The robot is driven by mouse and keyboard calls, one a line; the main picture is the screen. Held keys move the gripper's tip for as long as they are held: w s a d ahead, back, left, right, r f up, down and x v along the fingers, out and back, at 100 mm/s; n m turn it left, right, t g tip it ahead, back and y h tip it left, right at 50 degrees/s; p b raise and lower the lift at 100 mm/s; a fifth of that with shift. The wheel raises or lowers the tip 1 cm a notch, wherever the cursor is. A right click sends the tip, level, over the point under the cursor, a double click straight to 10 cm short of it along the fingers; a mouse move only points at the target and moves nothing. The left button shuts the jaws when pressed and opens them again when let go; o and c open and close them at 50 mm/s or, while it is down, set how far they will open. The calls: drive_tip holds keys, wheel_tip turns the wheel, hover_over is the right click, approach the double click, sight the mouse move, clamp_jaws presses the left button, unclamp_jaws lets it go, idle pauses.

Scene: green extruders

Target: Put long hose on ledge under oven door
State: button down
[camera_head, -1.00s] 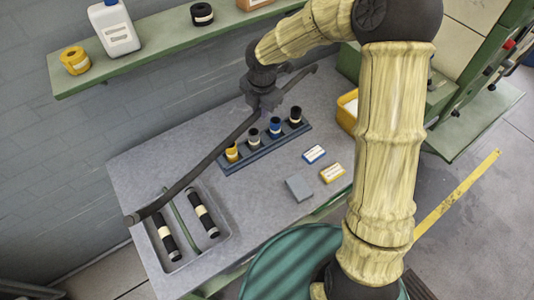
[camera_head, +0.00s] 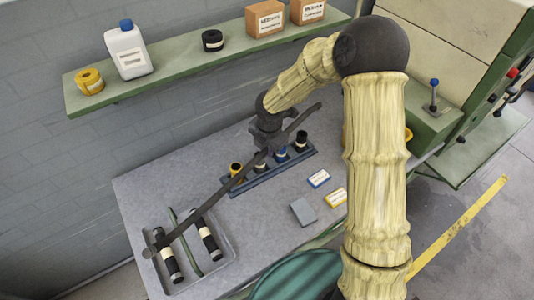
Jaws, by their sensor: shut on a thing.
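A long dark hose (camera_head: 200,204) runs diagonally above the grey table, from over the tray at lower left up to the right past my gripper. My gripper (camera_head: 270,146) is shut on the hose near its upper right end and holds it above the rack of small rolls. The oven is probably the large beige and green machine (camera_head: 455,45) at the upper right. A green ledge (camera_head: 480,150) juts out low on its near side. Part of the machine is hidden behind my arm.
A grey tray (camera_head: 228,258) holds two black rolls and a thin green rod. A blue-grey rack (camera_head: 262,181) holds several small pots. Small boxes (camera_head: 318,178) and a grey block (camera_head: 303,211) lie on the table. A green wall shelf (camera_head: 190,68) carries a jug, tapes and cartons.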

drive_tip(key=shift+f, duration=1.6)
drive_tip(key=shift+f, duration=0.1)
drive_tip(key=c, duration=1.3)
unclamp_jaws()
wheel_tip(320, 180, up, 12)
drive_tip(key=s, duration=0.2)
drive_tip(key=shift+d, duration=0.3)
